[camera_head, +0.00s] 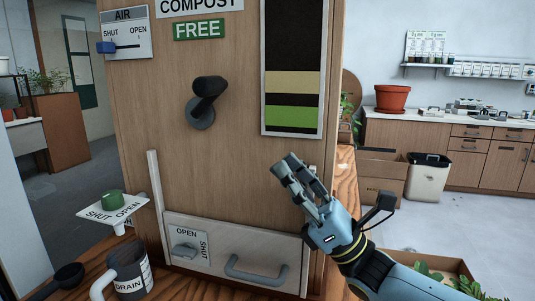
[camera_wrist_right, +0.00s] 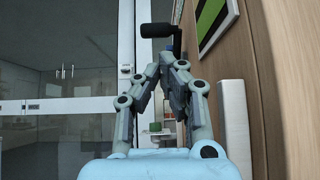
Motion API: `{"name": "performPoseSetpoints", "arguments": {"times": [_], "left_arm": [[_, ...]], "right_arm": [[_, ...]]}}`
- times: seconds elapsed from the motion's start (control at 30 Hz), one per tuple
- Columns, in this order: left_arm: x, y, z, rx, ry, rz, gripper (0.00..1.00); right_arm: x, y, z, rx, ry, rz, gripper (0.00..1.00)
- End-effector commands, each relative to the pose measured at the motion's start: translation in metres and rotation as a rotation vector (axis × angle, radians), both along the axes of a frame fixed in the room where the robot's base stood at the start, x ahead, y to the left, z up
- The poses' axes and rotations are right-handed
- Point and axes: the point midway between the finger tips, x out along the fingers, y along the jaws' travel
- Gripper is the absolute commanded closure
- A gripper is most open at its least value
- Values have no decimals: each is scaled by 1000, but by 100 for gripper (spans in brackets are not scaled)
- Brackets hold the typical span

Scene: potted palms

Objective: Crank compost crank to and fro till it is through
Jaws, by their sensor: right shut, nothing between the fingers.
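The compost crank (camera_head: 208,88) has a black handle on a grey hub, fixed to the front of a wooden cabinet (camera_head: 240,170). Its handle points up and slightly right of the hub. A green "FREE" sign (camera_head: 199,29) sits above it. The crank handle (camera_wrist_right: 158,31) also shows beyond my fingertips in the right wrist view. My right gripper (camera_head: 287,168) is shut and empty, below and right of the crank, clear of it. It shows in the right wrist view (camera_wrist_right: 169,60) with its fingers together. My left gripper is out of view.
An air slider (camera_head: 107,47) stands at SHUT. A panel (camera_head: 292,85) shows dark, beige and green bands. A drawer (camera_head: 235,257) with a handle is low on the cabinet. A green knob (camera_head: 111,199), a mug (camera_head: 131,275) and a black scoop (camera_head: 65,278) are lower left.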

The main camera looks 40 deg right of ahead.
Motion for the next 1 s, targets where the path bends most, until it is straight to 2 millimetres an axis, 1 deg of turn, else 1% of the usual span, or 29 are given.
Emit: {"name": "performPoseSetpoints", "arguments": {"times": [0.03, 0.07, 0.1, 0.2, 0.3, 0.33, 0.4, 0.47, 0.57, 0.77, 1.0], "left_arm": [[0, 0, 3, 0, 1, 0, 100], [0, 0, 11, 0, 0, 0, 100], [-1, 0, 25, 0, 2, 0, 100], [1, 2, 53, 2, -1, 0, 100], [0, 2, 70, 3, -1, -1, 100], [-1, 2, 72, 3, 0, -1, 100], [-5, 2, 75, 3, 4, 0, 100], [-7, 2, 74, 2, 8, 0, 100], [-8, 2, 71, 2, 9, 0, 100], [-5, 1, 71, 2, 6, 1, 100], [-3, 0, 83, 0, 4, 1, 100]], "right_arm": [[3, -4, 8, -10, 20, -16, 100], [3, -9, 18, -34, 47, -24, 100], [0, -14, 30, -71, 95, -29, 100], [-12, -22, 50, -159, 194, -22, 100], [-25, -23, 58, -219, 256, 3, 100], [-28, -24, 58, -231, 266, 10, 100], [-32, -24, 55, -246, 283, 19, 100], [-31, -22, 54, -247, 288, 20, 100], [-23, -16, 57, -245, 284, 19, 100], [5, 6, 76, -242, 280, 17, 100], [40, 34, 100, -241, 283, 16, 100]]}}
